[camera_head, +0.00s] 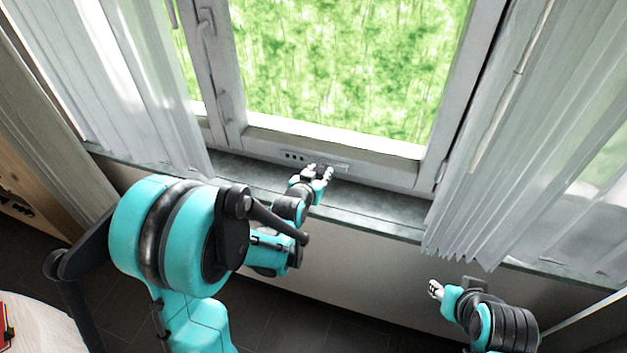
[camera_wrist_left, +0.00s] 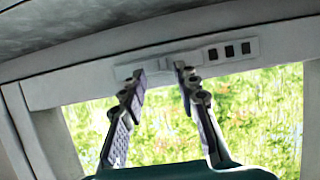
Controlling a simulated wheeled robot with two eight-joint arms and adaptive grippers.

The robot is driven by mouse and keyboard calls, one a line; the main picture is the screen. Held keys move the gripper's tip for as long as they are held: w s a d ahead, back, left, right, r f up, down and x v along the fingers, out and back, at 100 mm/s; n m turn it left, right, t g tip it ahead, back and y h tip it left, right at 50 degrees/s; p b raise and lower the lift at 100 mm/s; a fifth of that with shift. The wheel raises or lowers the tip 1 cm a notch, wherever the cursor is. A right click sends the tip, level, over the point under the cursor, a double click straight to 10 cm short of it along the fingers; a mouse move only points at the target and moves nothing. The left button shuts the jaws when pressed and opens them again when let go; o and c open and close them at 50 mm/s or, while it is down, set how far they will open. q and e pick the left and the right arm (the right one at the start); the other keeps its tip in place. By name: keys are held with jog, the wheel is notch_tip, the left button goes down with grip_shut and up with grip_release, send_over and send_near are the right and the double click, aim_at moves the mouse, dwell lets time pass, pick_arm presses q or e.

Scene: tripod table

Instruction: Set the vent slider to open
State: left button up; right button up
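The vent slider (camera_head: 293,156) is a pale strip on the lower rail of the window frame, with a few dark slots showing at its left end in the head view. In the left wrist view the vent slider (camera_wrist_left: 205,55) shows its dark slots at the right. My left gripper (camera_head: 319,170) is at the strip, just right of the slots in the head view. In the left wrist view the left gripper (camera_wrist_left: 158,70) has its fingers apart, with the strip's plain part between and behind the tips. Contact cannot be told. My right gripper (camera_head: 435,289) is away at the lower right, its fingers too small to read.
A grey stone sill (camera_head: 380,204) runs below the window. White curtains hang on the left (camera_head: 150,90) and the right (camera_head: 490,200). A window handle (camera_head: 206,22) is at the upper left. A round table edge (camera_head: 40,325) shows at the lower left.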

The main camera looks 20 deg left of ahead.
pick_arm(q)
jog(key=v, duration=1)
jog(key=shift+f, duration=0.1)
jog(key=s+g, duration=0.6)
jog(key=s, duration=1.3)
jog(key=shift+f, duration=0.4)
jog(key=shift+d, duration=0.15)
